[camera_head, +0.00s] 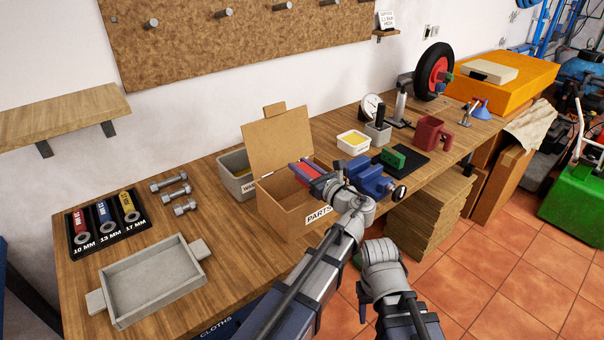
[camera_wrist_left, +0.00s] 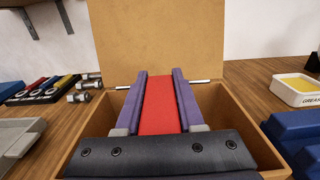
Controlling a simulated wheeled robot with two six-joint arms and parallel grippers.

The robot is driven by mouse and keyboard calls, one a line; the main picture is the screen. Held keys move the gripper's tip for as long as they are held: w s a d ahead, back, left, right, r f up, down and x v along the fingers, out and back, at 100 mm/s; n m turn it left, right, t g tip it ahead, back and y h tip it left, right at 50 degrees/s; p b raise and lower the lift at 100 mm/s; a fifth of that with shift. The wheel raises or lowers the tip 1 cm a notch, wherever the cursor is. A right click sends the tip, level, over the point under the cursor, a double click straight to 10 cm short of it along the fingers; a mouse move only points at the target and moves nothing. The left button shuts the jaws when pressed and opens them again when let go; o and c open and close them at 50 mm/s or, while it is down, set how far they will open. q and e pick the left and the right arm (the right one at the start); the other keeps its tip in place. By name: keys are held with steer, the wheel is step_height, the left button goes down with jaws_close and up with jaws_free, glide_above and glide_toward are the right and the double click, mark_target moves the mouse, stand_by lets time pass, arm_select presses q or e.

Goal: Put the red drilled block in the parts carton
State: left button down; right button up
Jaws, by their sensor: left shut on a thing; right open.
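The red drilled block (camera_head: 309,171) is long and red; it also shows in the left wrist view (camera_wrist_left: 160,105). My left gripper (camera_head: 304,171) is shut on it, with the purple fingers (camera_wrist_left: 159,73) along its two sides. The parts carton (camera_head: 280,205) is a brown box with a PARTS label and its lid flap raised at the back. The block is held over the carton's open top, and the carton's walls show around it in the left wrist view (camera_wrist_left: 240,135). My right arm shows at the lower middle, but its gripper is not in view.
A grey bin (camera_head: 232,180) stands left of the carton. A blue vise (camera_head: 370,180) is close on the right. A green block (camera_head: 393,158) lies on a black mat beyond it. A grey tray (camera_head: 150,280) and a socket holder (camera_head: 140,222) are at the left.

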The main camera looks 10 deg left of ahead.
arm_select(q)
steer(key=shift+r, duration=0.1)
steer(key=shift+f+b, duration=0.6)
steer(key=c, duration=0.9)
jaws_free()
steer(key=shift+s, duration=0.1)
steer(key=shift+c, duration=0.2)
steer(key=o, duration=0.4)
steer(key=shift+f, duration=0.1)
steer(key=shift+r, duration=0.2)
